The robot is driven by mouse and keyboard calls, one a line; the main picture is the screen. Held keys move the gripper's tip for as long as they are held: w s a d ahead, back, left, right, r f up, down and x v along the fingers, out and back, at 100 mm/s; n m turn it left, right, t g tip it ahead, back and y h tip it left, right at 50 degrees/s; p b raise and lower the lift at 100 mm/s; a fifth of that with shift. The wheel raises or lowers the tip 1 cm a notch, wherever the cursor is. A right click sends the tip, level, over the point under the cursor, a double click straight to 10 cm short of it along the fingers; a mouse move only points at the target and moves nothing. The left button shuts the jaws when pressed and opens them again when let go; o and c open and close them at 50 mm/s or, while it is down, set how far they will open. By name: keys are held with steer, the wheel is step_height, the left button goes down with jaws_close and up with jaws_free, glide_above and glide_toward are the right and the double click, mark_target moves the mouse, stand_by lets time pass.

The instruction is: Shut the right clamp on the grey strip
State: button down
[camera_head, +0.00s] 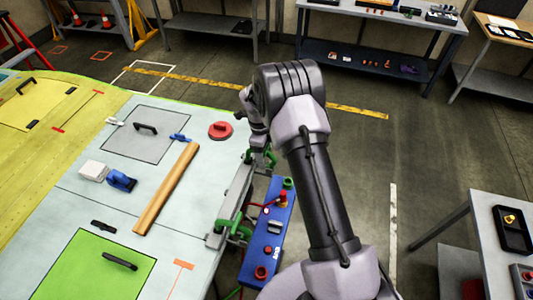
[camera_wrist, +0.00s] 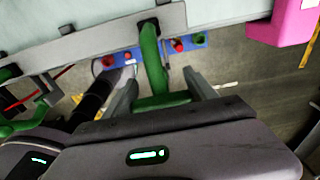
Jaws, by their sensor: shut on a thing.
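The grey strip (camera_head: 232,205) lies along the edge of the pale wing panel; it runs across the top of the wrist view (camera_wrist: 110,38). The right clamp (camera_wrist: 152,62) is green, and its curved arm stands across the strip. My gripper (camera_wrist: 160,85) has a finger on either side of this clamp's green lower part and is shut on it. In the head view the right clamp (camera_head: 268,158) is partly hidden by my wrist. Whether its jaw presses on the strip cannot be told. Another green clamp (camera_head: 236,231) sits at the strip's near end.
A blue box (camera_head: 268,235) with red and green knobs stands beside the strip. A pink block (camera_wrist: 285,20) is at the wrist view's upper right. A wooden bar (camera_head: 166,188), a red disc (camera_head: 220,130) and blue tools lie on the wing.

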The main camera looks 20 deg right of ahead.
stand_by(0.4)
steer(key=c, duration=0.7)
jaws_free()
steer(key=o, duration=0.4)
steer(key=shift+a, duration=0.1)
steer(key=r, duration=0.5)
steer(key=a+r, duration=0.1)
steer(key=r, duration=0.5)
steer(key=w+r+b, duration=0.1)
steer(key=r, duration=0.5)
steer(key=shift+w+a+r, duration=0.1)
steer(key=shift+a+r, duration=0.05)
steer(key=shift+a, duration=0.1)
